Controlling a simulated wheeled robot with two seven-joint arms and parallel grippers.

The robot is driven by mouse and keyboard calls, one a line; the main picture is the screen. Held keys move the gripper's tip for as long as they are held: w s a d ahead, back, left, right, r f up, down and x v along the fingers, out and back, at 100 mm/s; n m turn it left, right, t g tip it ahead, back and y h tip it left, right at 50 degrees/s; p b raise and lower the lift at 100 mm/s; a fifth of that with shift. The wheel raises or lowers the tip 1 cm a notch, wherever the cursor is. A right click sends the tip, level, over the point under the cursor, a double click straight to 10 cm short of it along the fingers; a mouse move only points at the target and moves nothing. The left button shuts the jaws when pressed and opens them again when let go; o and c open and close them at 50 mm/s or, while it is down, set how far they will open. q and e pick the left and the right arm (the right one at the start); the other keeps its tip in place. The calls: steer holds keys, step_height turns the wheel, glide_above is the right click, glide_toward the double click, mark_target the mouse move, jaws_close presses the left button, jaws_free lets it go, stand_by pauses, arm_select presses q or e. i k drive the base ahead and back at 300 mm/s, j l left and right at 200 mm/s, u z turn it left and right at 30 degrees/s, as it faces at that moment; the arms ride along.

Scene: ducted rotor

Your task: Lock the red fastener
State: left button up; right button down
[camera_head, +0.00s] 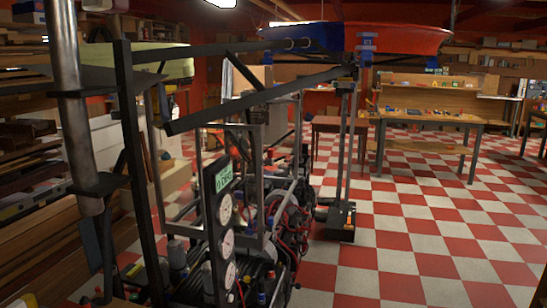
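I cannot make out a red fastener for certain. A large rounded red body (405,39) with a blue section (318,36) sits at the top, above the black frame. Blue brackets (366,48) show against it. Small red spots and red cables (276,218) lie among the machinery at the lower middle, too small to tell apart. Neither of my grippers shows in this view, so their state is hidden.
A black metal frame (130,150) and a thick grey tube (72,110) fill the left. A panel with round gauges (226,243) stands in front of the machinery. Wooden workbenches (430,116) stand at the back right. The red and white checkered floor (420,240) is clear at right.

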mark_target(270, 162)
steer(key=i+l, duration=1.5)
steer(key=l, duration=0.2)
steer(key=i+l, duration=0.7)
steer(key=l, duration=0.15)
steer(key=i+j+u, duration=0.05)
